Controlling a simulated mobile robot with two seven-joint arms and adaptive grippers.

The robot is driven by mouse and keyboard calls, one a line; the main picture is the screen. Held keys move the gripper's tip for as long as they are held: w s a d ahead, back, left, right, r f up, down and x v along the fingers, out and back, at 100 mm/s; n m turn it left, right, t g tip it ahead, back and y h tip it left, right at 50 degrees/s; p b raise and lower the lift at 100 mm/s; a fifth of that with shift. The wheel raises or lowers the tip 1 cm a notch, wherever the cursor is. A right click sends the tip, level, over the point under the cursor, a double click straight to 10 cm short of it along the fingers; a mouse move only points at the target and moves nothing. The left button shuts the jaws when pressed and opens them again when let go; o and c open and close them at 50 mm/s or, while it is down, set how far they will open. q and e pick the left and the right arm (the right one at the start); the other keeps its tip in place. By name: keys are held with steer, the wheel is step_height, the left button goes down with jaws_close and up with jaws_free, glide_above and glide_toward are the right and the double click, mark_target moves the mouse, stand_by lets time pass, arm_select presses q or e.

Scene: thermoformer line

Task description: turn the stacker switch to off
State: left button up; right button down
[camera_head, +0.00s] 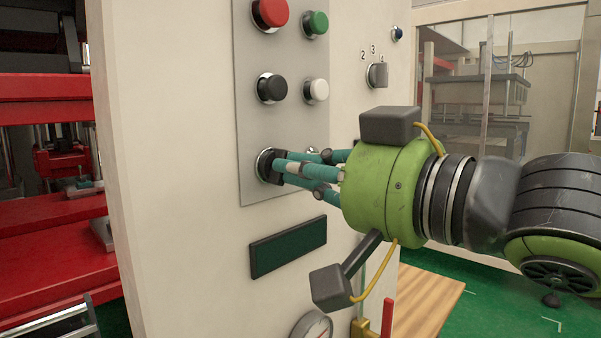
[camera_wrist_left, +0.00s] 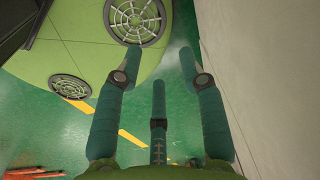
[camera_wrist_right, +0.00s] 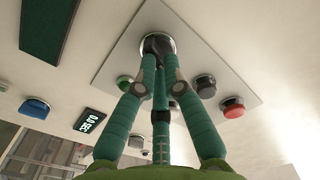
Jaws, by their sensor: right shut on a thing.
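A black rotary switch (camera_head: 266,165) with a metal collar sits low on the grey button plate; no label on it is readable. My right gripper (camera_head: 279,172) is shut on its knob, coming from the right with teal fingers around it. In the right wrist view the switch (camera_wrist_right: 157,43) shows between and beyond the fingertips (camera_wrist_right: 158,60), which hide part of the knob, so its setting cannot be told. My left gripper (camera_wrist_left: 160,58) is open and empty beside a pale wall, out of the head view.
Above the switch are red (camera_head: 270,12), green (camera_head: 315,24), black (camera_head: 271,88) and white (camera_head: 316,90) buttons. A numbered selector (camera_head: 377,75) is to the right. A dark display (camera_head: 288,246) and a gauge (camera_head: 312,328) are below. Red machinery (camera_head: 55,200) stands left.

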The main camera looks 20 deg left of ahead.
steer(key=shift+r+n, duration=0.35)
steer(key=shift+n, duration=0.25)
